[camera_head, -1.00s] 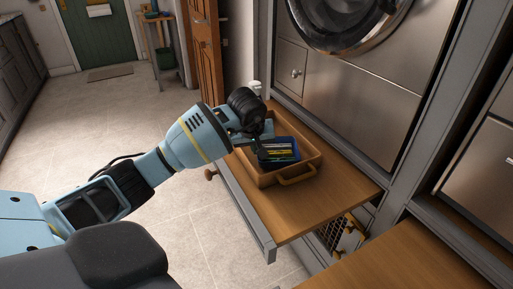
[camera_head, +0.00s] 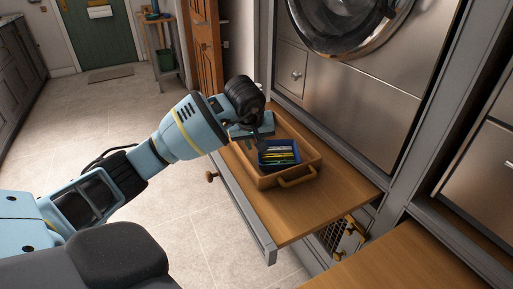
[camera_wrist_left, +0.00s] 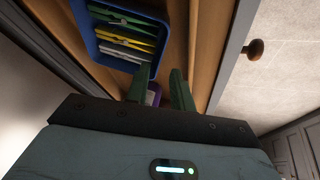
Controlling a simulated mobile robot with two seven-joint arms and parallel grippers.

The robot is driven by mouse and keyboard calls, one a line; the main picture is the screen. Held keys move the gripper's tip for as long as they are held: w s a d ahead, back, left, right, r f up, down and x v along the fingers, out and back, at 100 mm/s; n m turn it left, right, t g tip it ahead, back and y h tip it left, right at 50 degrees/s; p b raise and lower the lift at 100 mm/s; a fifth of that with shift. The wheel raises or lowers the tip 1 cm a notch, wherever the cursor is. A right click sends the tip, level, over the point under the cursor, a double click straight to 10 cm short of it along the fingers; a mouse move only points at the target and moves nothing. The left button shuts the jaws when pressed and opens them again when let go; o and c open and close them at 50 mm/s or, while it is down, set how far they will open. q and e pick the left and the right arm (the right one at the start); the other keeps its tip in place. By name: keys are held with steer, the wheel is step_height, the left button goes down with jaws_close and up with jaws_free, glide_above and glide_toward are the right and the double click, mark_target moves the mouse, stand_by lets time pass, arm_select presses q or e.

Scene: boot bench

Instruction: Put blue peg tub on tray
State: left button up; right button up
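The blue peg tub (camera_head: 278,159) sits inside the wooden tray (camera_head: 297,180), with green, yellow and pale pegs in it. In the left wrist view the tub (camera_wrist_left: 98,50) is at the upper left. My left gripper (camera_head: 262,142) is above the tray's far left part, close to the tub. In the left wrist view its two green fingers (camera_wrist_left: 161,72) stand apart with nothing clamped between them. One fingertip overlaps the tub's near corner in the picture; I cannot tell if it touches. My right gripper is not in view.
The tray stands on a pull-out wooden board (camera_head: 315,211) with a round knob (camera_head: 211,176). A small purple item (camera_wrist_left: 153,95) shows partly behind the fingers. A steel-fronted machine (camera_head: 350,90) stands behind the board. The board's near right part is clear.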

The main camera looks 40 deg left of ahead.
arm_select(q)
steer(key=v, duration=0.7)
steer(key=shift+r+p, duration=0.2)
steer(key=shift+p, duration=0.1)
steer(key=shift+s, duration=0.1)
stand_by(0.6)
